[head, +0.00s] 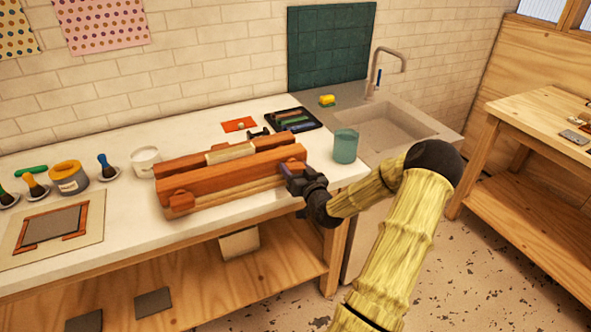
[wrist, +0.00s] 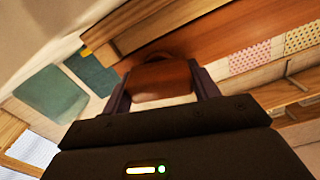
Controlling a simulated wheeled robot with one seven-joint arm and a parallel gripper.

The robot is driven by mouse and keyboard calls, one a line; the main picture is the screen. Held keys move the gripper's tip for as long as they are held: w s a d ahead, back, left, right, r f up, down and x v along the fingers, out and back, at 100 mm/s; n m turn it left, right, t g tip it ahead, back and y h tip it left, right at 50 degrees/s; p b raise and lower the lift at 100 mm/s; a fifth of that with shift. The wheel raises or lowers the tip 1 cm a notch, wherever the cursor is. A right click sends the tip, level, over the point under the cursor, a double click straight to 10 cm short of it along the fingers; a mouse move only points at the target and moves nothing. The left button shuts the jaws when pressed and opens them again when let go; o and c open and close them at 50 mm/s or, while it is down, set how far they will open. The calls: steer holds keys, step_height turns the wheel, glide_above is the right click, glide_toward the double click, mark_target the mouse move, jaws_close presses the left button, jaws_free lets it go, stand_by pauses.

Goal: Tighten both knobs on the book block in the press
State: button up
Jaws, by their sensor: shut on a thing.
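The wooden press (head: 225,180) lies on the white worktop, with the pale book block (head: 230,152) clamped between its reddish-brown beams. The left knob (head: 181,198) shows on the near side of the press and is clear of my gripper. My gripper (head: 291,174) is at the right end of the press, shut on the right knob. In the wrist view the reddish-brown knob (wrist: 160,82) sits between both dark fingers, close against the press beam (wrist: 210,35). In the head view my gripper mostly hides this knob.
A teal cup (head: 345,146) stands right of the press, near my wrist. Behind are a black tray (head: 312,126) of tools and an orange card (head: 239,125). A white pot (head: 145,161), yellow jar (head: 69,178) and brushes stand left. The sink (head: 385,128) is at right.

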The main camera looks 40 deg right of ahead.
steer(key=o, duration=1)
steer(key=shift+s, duration=0.1)
steer(key=shift+b+v, duration=0.3)
steer(key=shift+v, duration=8.35)
